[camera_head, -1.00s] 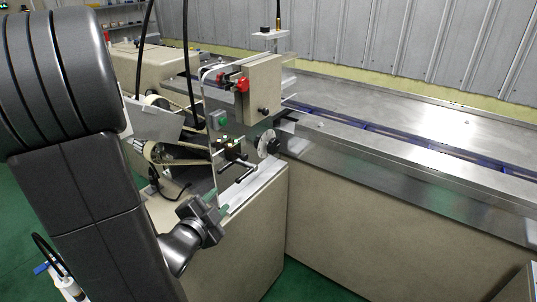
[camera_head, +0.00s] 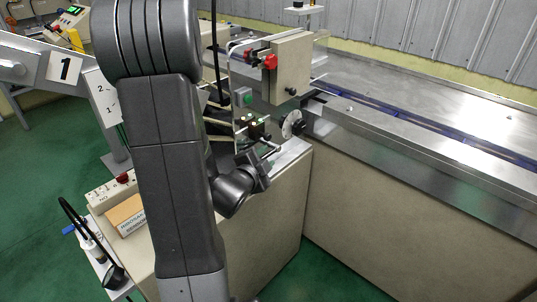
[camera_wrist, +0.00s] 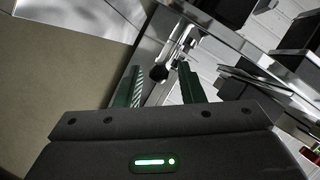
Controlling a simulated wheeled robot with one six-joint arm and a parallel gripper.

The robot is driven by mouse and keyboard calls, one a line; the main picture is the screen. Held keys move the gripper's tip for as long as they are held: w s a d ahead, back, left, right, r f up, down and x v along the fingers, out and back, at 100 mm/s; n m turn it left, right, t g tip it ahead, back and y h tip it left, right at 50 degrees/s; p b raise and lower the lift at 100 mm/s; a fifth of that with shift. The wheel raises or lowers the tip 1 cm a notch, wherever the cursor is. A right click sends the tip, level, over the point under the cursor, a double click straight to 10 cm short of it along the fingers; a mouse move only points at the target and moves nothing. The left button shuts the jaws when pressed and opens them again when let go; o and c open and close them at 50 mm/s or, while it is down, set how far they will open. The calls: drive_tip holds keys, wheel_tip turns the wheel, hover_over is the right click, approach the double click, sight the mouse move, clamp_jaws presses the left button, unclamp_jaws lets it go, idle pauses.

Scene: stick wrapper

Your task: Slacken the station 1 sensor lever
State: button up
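In the wrist view a lever with a round black knob (camera_wrist: 159,73) on a bright metal rod shows between and just beyond my fingertips. I cannot confirm from the frames that it is the station 1 sensor lever. My gripper (camera_wrist: 160,78) has its two green fingers spread apart, with nothing clearly held between them. In the head view my gripper (camera_head: 264,165) is just below the small black bracket mechanism (camera_head: 252,130) at the machine's near end. The fingers and the lever are hard to make out there.
A white disc (camera_head: 292,123) is close by on the right. A long steel conveyor bed (camera_head: 420,110) runs right.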

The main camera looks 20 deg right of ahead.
drive_tip(key=shift+x, duration=1.35)
drive_tip(key=shift+c, duration=0.4)
clamp_jaws()
